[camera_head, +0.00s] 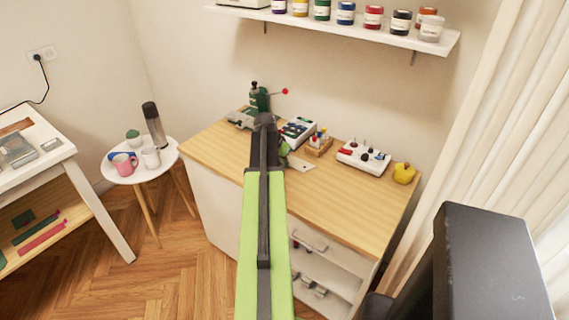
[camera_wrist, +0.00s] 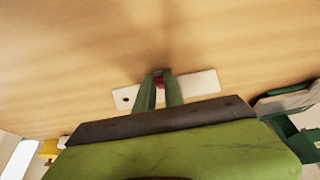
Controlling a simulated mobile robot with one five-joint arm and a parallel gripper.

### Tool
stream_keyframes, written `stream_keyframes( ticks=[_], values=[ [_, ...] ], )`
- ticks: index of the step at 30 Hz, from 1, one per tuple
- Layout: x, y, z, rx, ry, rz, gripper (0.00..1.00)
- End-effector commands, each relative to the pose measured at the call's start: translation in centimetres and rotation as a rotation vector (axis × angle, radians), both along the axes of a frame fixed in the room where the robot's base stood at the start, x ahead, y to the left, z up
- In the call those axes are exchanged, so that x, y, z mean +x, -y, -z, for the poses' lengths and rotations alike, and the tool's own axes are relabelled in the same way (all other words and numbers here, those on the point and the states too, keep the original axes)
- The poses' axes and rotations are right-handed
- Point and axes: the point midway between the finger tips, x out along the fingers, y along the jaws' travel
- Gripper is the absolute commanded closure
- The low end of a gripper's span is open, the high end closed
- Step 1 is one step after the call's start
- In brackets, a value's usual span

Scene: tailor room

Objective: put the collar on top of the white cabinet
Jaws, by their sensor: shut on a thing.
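The white cabinet (camera_head: 222,205) has a wooden top (camera_head: 350,215) and stands against the wall. In the wrist view, my gripper (camera_wrist: 159,77) is over this wooden top, its fingers close together. A small dark red piece (camera_wrist: 159,83) shows between the fingertips and seems to be the collar; the fingers hide most of it. I cannot tell whether it touches the surface. A flat white strip (camera_wrist: 205,83) with a dark hole lies on the top beneath the fingers. In the head view, my arm mostly hides the gripper, and the collar cannot be made out.
On the cabinet top stand a green press (camera_head: 259,98), a white box (camera_head: 299,128), a wooden holder (camera_head: 319,145), a white switch panel (camera_head: 363,157) and a yellow duck (camera_head: 403,173). The front right of the top is clear. A shelf of jars (camera_head: 390,38) hangs above.

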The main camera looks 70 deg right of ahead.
Motion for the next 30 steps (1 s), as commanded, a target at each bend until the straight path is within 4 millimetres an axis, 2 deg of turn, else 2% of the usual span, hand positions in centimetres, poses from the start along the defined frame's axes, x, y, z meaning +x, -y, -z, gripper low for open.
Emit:
stream_keyframes(
  ticks=[5, 12, 24, 30],
  values=[
    [0.0, 0.0, -1.3, 0.0, 0.0, 0.0, 1.0],
    [0.0, 0.0, -5.1, 0.0, 0.0, 0.0, 1.0],
    [-9.2, -1.4, -10.1, 0.0, 0.0, 0.003, 1.0],
    [-11.3, -1.6, -11.0, 0.001, 0.0, 0.0, 1.0]
  ],
)
